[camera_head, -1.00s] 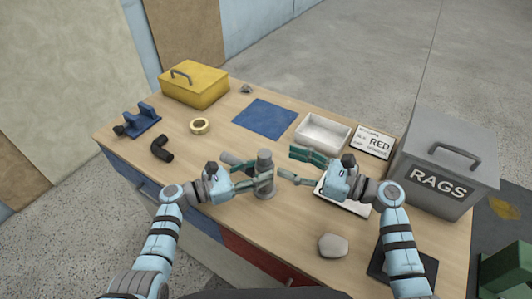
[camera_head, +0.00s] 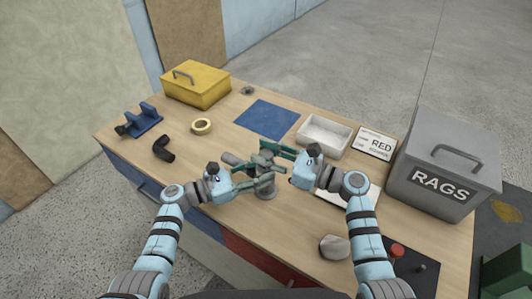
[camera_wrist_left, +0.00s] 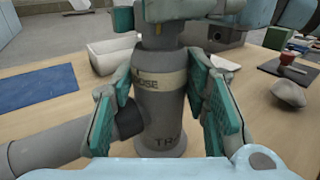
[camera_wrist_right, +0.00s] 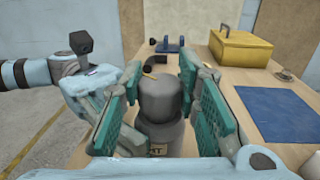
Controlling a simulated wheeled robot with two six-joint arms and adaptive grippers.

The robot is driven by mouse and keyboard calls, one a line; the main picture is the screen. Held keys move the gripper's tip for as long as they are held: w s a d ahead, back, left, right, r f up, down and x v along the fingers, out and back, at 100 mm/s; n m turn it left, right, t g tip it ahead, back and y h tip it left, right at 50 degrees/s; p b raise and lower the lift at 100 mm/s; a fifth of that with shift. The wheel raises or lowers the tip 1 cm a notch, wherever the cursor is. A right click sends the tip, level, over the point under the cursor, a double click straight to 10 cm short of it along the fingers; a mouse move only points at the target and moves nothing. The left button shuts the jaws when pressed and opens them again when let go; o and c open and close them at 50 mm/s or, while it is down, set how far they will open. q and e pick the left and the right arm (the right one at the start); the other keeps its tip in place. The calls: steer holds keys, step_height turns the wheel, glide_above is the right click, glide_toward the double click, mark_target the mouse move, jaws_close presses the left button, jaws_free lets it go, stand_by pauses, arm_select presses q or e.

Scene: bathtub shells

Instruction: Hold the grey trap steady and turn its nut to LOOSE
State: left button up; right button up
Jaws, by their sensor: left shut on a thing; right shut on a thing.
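The grey trap (camera_head: 267,192) stands upright on the table with a side pipe (camera_head: 232,159). My left gripper (camera_head: 264,181) is shut around its body; in the left wrist view the pads flank the body (camera_wrist_left: 158,112), below a pale band (camera_wrist_left: 155,82) with partly visible "LOOSE" lettering. My right gripper (camera_head: 266,156) is shut on the nut at the trap's top, above the left one. In the right wrist view the rounded grey nut (camera_wrist_right: 160,98) sits between its pads, with an orange mark on top. The pads hide the nut's sides.
A white tray (camera_head: 323,136), a blue mat (camera_head: 266,119) and a RED card (camera_head: 377,144) lie behind. A grey RAGS bin (camera_head: 440,170) stands right; a yellow box (camera_head: 195,86) is at the back left. A tape roll (camera_head: 201,126), black elbow (camera_head: 163,149) and grey lump (camera_head: 334,247) lie around.

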steer(key=m+t+h, duration=0.2)
steer(key=m+t, duration=0.1)
steer(key=t, duration=0.1)
steer(key=shift+s+h, duration=0.1)
steer(key=shift+h, duration=0.3)
steer(key=o, duration=1.2)
steer(key=v, duration=1.2)
